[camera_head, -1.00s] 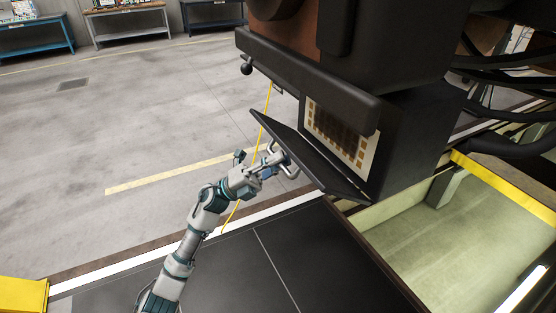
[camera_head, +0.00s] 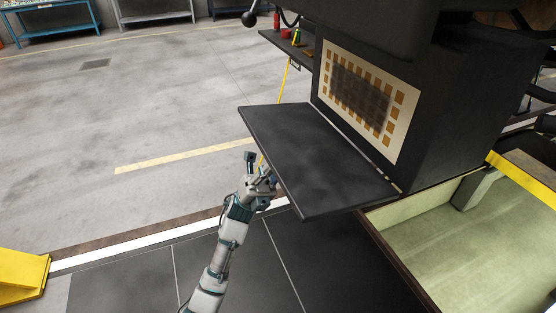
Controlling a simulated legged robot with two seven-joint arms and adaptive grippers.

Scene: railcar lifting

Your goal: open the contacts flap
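The contacts flap (camera_head: 315,160) is a flat black panel, hinged along its edge by the dark box. It hangs folded out and down, close to level. Behind it, the contacts panel (camera_head: 365,95), pale with rows of copper-coloured squares, is fully exposed. My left gripper (camera_head: 258,170) is at the flap's outer left edge, slightly below it. Its fingers look spread, with nothing between them. I cannot tell whether it touches the flap. My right gripper is not in view.
The dark coupler box (camera_head: 450,110) bears the panel, with cables to its right. A pale green pit (camera_head: 430,235) with a yellow edge opens at the lower right. A yellow block (camera_head: 22,272) stands at the lower left. The grey floor at left is largely clear.

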